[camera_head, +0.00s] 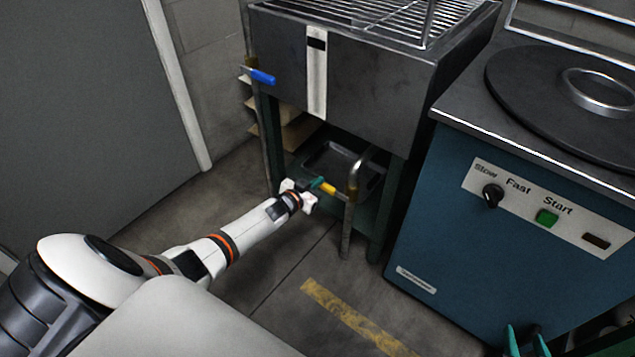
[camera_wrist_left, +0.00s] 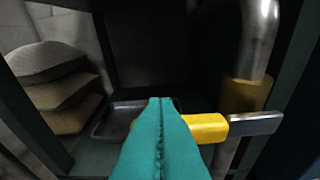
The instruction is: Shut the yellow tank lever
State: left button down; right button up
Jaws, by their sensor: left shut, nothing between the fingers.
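The yellow tank lever (camera_head: 328,188) sits on a metal pipe below the grey tank, low at the front. In the left wrist view the lever (camera_wrist_left: 207,128) points left from a metal stem beside a brass-coloured fitting on the pipe. My left gripper (camera_head: 318,183) is shut and empty at the lever's free end. In the wrist view its teal fingers (camera_wrist_left: 160,104) are closed together and cover the lever's tip; I cannot tell whether they touch it. My right gripper (camera_head: 527,342) shows only as teal fingertips at the bottom right edge, spread apart.
A blue lever (camera_head: 262,76) is on a pipe at the tank's (camera_head: 365,90) left. A blue machine (camera_head: 450,200) with a knob and green button stands right. The floor in front is clear.

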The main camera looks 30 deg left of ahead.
jog(key=shift+w+a+r, duration=0.1)
jog(key=shift+r, duration=0.05)
dwell(0.5)
